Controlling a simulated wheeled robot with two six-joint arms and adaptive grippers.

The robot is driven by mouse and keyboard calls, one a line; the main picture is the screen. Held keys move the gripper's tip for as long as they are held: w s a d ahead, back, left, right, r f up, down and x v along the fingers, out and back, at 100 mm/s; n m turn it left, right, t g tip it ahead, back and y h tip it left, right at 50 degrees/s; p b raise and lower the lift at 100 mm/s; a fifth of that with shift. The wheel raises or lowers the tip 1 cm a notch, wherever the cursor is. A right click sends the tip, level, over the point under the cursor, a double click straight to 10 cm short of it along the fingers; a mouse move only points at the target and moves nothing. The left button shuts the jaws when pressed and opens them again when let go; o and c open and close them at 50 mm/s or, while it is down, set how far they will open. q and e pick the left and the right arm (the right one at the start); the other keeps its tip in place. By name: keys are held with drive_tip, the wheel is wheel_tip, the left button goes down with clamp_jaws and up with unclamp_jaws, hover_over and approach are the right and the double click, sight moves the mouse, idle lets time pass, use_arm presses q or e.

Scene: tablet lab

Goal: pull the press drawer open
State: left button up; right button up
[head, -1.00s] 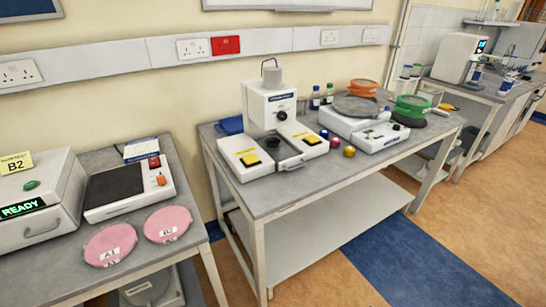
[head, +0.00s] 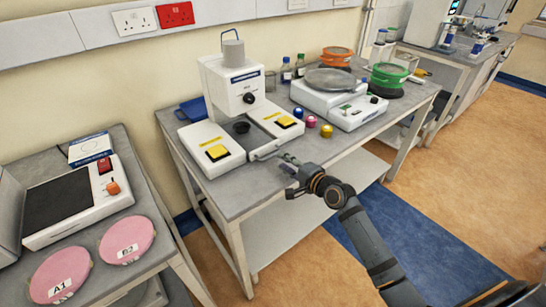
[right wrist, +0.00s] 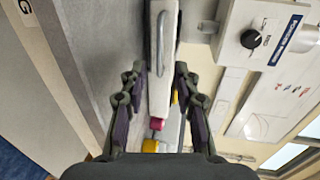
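The white press (head: 232,85) stands on the middle bench, with a yellow-topped pad on each side of its base. Its drawer (head: 258,142) sits between the pads, with a bar handle at the front. My right gripper (head: 285,162) is just in front of the drawer, beside the handle. In the right wrist view, the white drawer front with its grey handle (right wrist: 160,38) lies ahead, between and beyond the open fingers of my right gripper (right wrist: 159,70). The fingers look apart from the handle, with nothing held. My left gripper is not in view.
A side bench at left holds a hotplate (head: 62,205) and pink discs (head: 127,240). The bench front edge is clear.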

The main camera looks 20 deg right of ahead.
drive_tip(key=x, duration=0.6)
drive_tip(key=shift+w, duration=0.1)
clamp_jaws()
